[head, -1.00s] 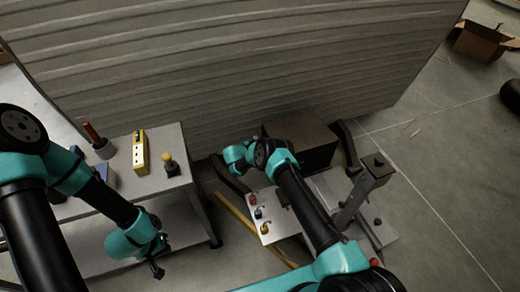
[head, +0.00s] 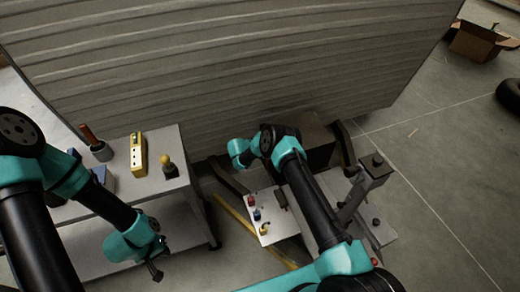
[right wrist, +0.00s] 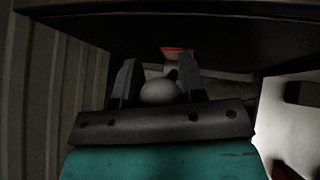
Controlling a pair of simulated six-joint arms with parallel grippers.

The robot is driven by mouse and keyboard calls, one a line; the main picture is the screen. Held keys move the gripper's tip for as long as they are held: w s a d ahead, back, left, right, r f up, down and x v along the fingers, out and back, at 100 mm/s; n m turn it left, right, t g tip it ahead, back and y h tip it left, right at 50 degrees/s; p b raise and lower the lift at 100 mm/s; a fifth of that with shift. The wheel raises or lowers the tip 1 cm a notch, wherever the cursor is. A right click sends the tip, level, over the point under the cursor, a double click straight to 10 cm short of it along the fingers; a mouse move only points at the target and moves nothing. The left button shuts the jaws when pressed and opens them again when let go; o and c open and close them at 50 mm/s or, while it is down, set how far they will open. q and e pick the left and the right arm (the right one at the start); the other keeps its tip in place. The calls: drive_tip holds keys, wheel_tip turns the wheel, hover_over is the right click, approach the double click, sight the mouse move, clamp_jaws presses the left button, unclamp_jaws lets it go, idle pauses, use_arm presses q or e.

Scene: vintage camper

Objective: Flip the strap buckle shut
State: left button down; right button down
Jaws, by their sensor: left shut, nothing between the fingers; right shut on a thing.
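My right gripper (right wrist: 158,76) shows in the right wrist view, shut around a pale rounded piece (right wrist: 160,91) under a dark overhang. A small red piece (right wrist: 177,53) shows just beyond the fingertips. The view is dark, and I cannot tell whether these are parts of the strap buckle. In the head view, my right arm's wrist is beside the camper wall, left of a dark box, and its fingers are hidden. No strap buckle is clearly visible there. My left gripper (head: 155,271) is shut and empty, low in front of the workbench.
The ribbed camper wall (head: 230,70) fills the back. A grey bench (head: 160,200) at left holds a yellow device (head: 138,152) and a yellow-topped knob (head: 168,166). A dark box (head: 320,150) stands behind my right arm.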

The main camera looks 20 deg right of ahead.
drive_tip(key=c, duration=0.7)
unclamp_jaws()
drive_tip(key=v, duration=1.7)
drive_tip(key=shift+s+a+r, duration=0.1)
drive_tip(key=shift+a, duration=0.1)
